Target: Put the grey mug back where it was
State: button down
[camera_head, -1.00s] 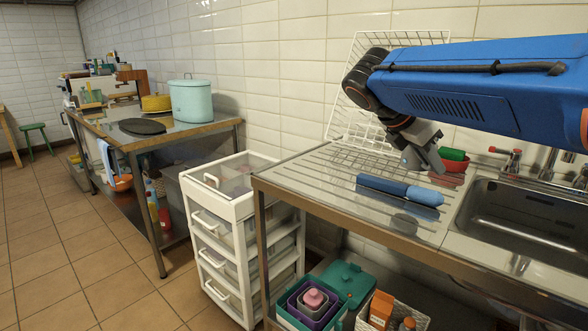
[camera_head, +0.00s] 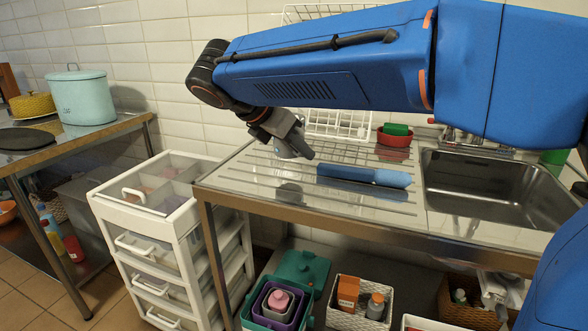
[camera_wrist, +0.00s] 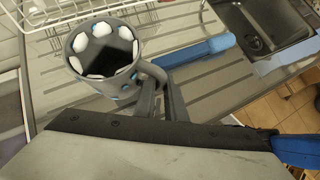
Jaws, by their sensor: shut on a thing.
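The grey mug (camera_wrist: 122,80), with white and blue marks around its rim, is upright or nearly so in the wrist view. My gripper (camera_wrist: 163,95) is shut on its handle (camera_wrist: 156,75). In the head view my gripper (camera_head: 303,150) is over the left part of the ribbed steel drainboard (camera_head: 240,178). The mug (camera_head: 286,149) is small there and partly hidden by the gripper. A dark reflection lies below it on the steel, and the mug looks held above the surface.
A long blue object (camera_head: 365,177) lies on the drainboard, right of the gripper. The sink (camera_head: 480,180) is at the right. A white drawer cart (camera_head: 160,235) is at the left. The left drainboard is clear.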

jog(key=shift+d+f, duration=0.1)
jog(key=shift+f, duration=2.45)
jog(key=shift+f, duration=0.15)
jog(key=c, duration=1.8)
grip_release()
jog(key=shift+r, duration=0.25)
jog(key=v, duration=1.2)
jog(key=shift+f, duration=0.1)
